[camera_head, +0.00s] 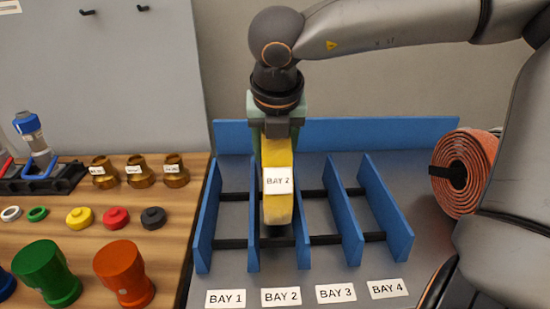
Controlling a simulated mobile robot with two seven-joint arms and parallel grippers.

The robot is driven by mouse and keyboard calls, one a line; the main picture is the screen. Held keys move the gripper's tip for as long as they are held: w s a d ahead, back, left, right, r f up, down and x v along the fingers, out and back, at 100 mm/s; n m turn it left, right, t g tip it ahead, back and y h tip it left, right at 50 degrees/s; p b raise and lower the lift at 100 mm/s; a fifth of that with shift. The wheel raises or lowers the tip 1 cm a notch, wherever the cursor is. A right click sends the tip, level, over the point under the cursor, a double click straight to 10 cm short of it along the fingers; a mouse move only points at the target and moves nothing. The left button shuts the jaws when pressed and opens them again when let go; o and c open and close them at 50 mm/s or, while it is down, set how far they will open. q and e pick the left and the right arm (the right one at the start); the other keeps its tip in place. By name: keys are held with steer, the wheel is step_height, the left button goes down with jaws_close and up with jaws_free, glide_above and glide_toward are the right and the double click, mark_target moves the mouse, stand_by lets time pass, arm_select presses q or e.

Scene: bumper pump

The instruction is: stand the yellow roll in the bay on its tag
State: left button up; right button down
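The yellow roll (277,212) hangs on edge below my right gripper (277,132), whose arm comes in from the right. The gripper's fingers are shut on its top. The white tag on the roll reads BAY 2 (278,181). The blue rack (401,236) has upright dividers, with floor labels in front. The roll is lined up with the slot behind the BAY 2 label (281,296), its lower end between the second and third dividers from the left. I cannot tell whether it touches the rack's floor or dark crossbars. My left gripper is not in view.
A rolled orange-red hose (465,172) stands right of the rack. The slots behind the BAY 1 (225,298), BAY 3 (336,293) and BAY 4 (388,288) labels look empty. A wooden table (185,222) on the left holds fittings, discs and green and orange pieces.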

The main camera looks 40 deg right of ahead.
steer(key=shift+f, duration=0.95)
steer(key=shift+f, duration=0.15)
steer(key=c, duration=0.7)
jaws_free()
steer(key=shift+s+f+b, duration=0.1)
steer(key=shift+f+b, duration=0.05)
steer(key=shift+b, duration=0.2)
steer(key=o, duration=0.5)
steer(key=shift+c, duration=0.2)
steer(key=p+v, duration=0.1)
steer(key=v, duration=1.1)
steer(key=shift+r, duration=0.3)
